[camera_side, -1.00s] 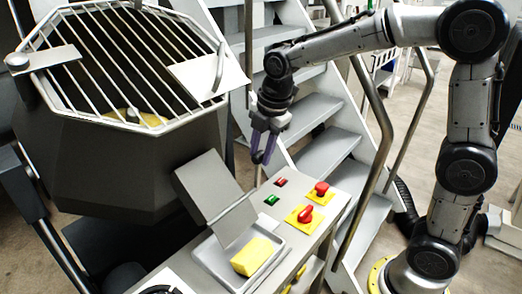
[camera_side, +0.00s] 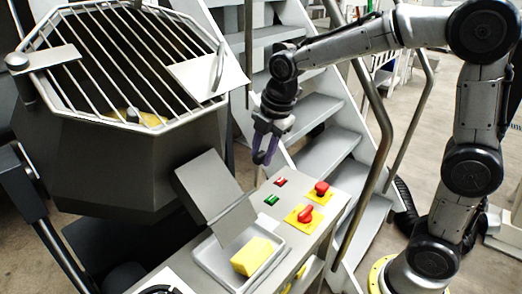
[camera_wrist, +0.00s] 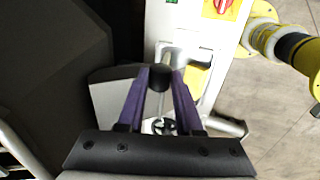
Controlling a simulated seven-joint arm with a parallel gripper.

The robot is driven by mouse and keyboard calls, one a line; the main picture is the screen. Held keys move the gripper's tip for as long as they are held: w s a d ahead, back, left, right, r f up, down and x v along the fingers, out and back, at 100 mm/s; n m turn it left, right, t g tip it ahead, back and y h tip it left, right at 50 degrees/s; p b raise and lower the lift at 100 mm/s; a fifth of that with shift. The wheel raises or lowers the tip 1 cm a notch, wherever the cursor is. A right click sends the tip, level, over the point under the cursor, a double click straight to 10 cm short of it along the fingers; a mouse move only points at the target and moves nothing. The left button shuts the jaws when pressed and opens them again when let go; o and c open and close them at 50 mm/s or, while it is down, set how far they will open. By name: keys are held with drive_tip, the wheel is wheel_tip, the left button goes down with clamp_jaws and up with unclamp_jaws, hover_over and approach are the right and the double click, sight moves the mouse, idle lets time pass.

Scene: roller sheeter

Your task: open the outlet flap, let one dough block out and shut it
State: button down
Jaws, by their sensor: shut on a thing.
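The outlet flap (camera_side: 210,190) is a grey plate sloping down from the dark hopper (camera_side: 120,165) to a pale tray (camera_side: 212,262). One yellow dough block (camera_side: 252,257) lies in the tray, just in front of the flap's lower edge. It partly shows in the wrist view (camera_wrist: 197,79), beyond the right finger. My gripper (camera_side: 265,156) is above and right of the flap, apart from it. In the wrist view its purple fingers (camera_wrist: 158,80) close on a black knob (camera_wrist: 158,75). What the knob joins to is unclear.
The control panel has a green button (camera_side: 272,201), a red button (camera_side: 281,182) and red knobs on yellow plates (camera_side: 305,215). A barred grid (camera_side: 90,60) covers the hopper. Grey steps (camera_side: 325,155) and a handrail (camera_side: 372,170) stand behind and right.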

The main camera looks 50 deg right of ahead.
drive_tip(key=s+f+t, duration=0.5)
drive_tip(key=s+f, duration=0.5)
drive_tip(key=f, duration=0.1)
drive_tip(key=shift+s+t, duration=0.25)
drive_tip(key=shift+t, duration=0.05)
idle(1.3)
drive_tip(key=shift+f, duration=0.15)
drive_tip(key=c, duration=0.6)
unclamp_jaws()
